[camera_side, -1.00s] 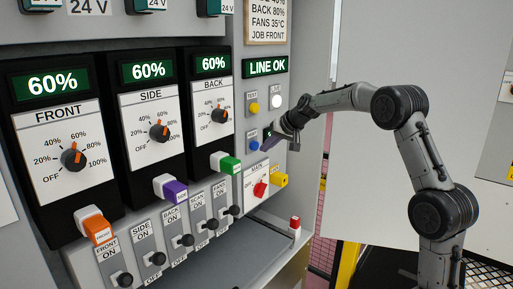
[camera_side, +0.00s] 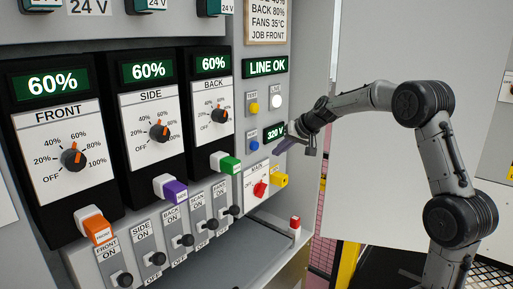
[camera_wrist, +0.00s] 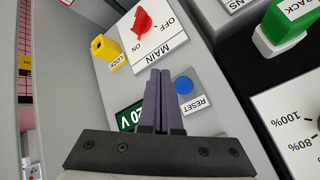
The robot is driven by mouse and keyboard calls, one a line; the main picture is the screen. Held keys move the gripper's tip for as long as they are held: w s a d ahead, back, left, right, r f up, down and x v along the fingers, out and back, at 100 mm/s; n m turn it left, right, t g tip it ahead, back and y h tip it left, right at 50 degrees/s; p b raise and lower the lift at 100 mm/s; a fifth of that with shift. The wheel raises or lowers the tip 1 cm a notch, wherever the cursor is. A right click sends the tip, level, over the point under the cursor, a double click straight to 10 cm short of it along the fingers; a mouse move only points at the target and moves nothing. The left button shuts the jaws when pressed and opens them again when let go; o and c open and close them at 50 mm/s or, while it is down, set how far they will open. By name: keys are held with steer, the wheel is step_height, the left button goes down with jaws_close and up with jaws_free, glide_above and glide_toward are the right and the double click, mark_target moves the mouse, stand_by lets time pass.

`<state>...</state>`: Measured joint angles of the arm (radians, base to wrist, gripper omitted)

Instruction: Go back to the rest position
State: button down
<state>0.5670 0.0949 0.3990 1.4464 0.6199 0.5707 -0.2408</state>
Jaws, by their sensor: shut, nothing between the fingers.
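My gripper (camera_side: 279,150) is in front of the right part of the control panel, by the blue RESET button (camera_side: 253,146) and the 320 V display (camera_side: 275,132). It stands apart from the panel. In the wrist view its two purple fingers (camera_wrist: 160,73) are together with nothing between them. The RESET button (camera_wrist: 184,85) shows just right of the fingers there. The fingers and gripper body hide part of the display (camera_wrist: 128,119).
The red MAIN switch (camera_side: 260,189) and yellow lock (camera_side: 279,181) are below my gripper. Knobs, plugs and several black toggles project from the panel on the left. A red-topped white piece (camera_side: 295,226) stands on the ledge's right end. The grey wall area behind my arm looks clear.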

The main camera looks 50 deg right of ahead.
stand_by(0.6)
steer(key=s+a+r+n+t+y, duration=0.1)
steer(key=a+r+n, duration=0.2)
steer(key=a+r, duration=0.6)
steer(key=s+a+r+n+y, duration=0.1)
steer(key=s+a+r+n, duration=0.15)
steer(key=s+a, duration=1)
steer(key=s+a+f+n+g, duration=0.1)
steer(key=s+f+g, duration=0.1)
steer(key=s+f, duration=0.5)
steer(key=s+a+f+n+g+h, duration=0.1)
steer(key=s+f+n+g, duration=0.1)
steer(key=s+f, duration=0.5)
steer(key=s, duration=0.6)
steer(key=shift+s, duration=0.15)
steer(key=shift+a, duration=0.1)
